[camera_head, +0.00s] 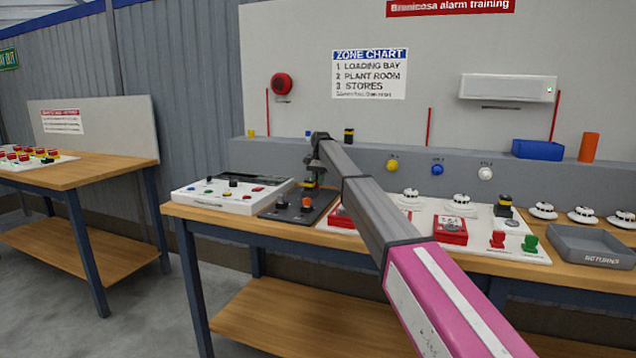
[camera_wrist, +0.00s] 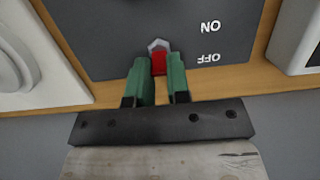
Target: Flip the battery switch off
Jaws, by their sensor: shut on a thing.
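The battery switch appears in the wrist view as a short red lever (camera_wrist: 159,63) rising from a pale hexagonal nut. It sits on a dark plate (camera_wrist: 105,35) printed ON and OFF, upside down in this view. The green fingers of my gripper (camera_wrist: 159,76) are shut around the red lever, one on each side. The lever runs from the nut toward the OFF side in the picture; its true tilt is hard to tell. In the head view my gripper (camera_head: 311,184) is small above the rear of the dark plate (camera_head: 290,212), and the lever cannot be made out.
A white button panel (camera_head: 235,196) stands left of the plate. Red boxes (camera_head: 450,230), white detectors and a grey returns tray (camera_head: 592,247) are to the right. A grey upstand runs behind the bench (camera_head: 200,213). My arm crosses the view and hides part of the bench.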

